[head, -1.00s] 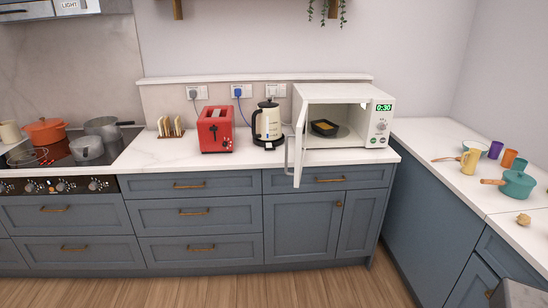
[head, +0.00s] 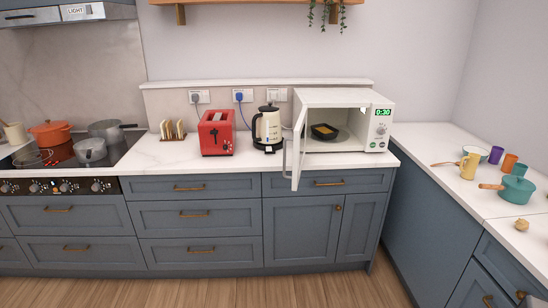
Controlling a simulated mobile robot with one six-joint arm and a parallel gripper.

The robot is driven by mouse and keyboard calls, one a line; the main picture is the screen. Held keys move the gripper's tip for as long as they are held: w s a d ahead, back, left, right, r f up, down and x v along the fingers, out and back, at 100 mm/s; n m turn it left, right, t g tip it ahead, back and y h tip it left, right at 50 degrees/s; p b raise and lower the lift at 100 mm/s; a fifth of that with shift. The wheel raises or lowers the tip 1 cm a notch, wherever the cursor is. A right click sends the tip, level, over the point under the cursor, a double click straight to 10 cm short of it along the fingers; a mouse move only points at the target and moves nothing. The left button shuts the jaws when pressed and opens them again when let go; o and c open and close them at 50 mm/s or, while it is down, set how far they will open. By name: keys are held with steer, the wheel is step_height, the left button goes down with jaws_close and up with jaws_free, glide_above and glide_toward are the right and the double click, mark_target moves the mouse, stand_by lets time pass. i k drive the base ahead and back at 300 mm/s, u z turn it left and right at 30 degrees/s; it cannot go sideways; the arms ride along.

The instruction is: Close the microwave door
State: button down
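The white microwave (head: 330,95) stands on the counter right of centre in the head view. Its door (head: 297,162) is wide open, swung out toward me on the left side and reaching past the counter's front edge. A black tray with yellowish food (head: 324,131) sits inside the cavity. The green display on the right panel reads 0:30. My gripper is not in view.
A cream and black kettle (head: 267,130) stands close left of the open door, with a red toaster (head: 216,133) further left. Pots sit on the hob at the far left. The floor before the cabinets is clear.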

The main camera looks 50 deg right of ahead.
mark_target(296, 144)
steer(key=z, duration=0.05)
steer(key=i, duration=0.95)
steer(key=u, duration=0.05)
